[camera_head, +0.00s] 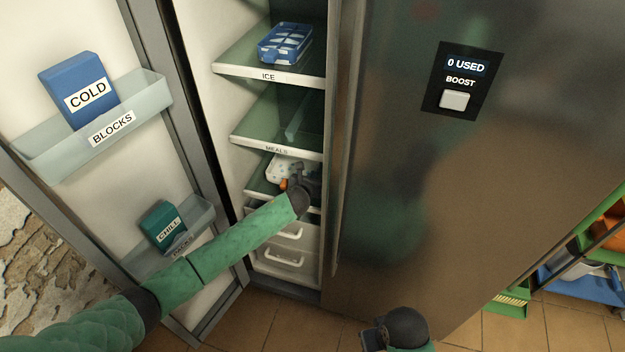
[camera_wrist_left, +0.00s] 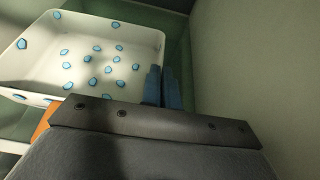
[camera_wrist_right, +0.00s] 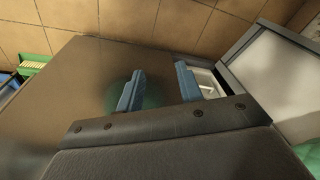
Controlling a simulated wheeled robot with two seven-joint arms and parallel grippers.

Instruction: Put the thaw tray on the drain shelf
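The thaw tray, a white tray with blue spots (camera_head: 286,168), is inside the open freezer below the shelf marked MEALS. It fills the upper left of the left wrist view (camera_wrist_left: 85,60). My left gripper (camera_head: 296,180) reaches in at its near right side. Its blue fingers (camera_wrist_left: 163,88) are close together at the tray's right wall and look shut on it. The label of the shelf (camera_head: 256,186) below the tray is hidden by my arm; I cannot tell whether the tray rests there. My right gripper (camera_wrist_right: 158,88) is open and empty outside, low before the closed steel door.
A blue ice tray (camera_head: 285,44) stands on the ICE shelf (camera_head: 235,69). The MEALS shelf (camera_head: 250,139) is above my left gripper. White drawers (camera_head: 278,262) lie below. The open door at left has bins with a COLD block (camera_head: 75,90) and a CHILL pack (camera_head: 162,226). An orange part (camera_wrist_left: 44,120) shows beside my gripper.

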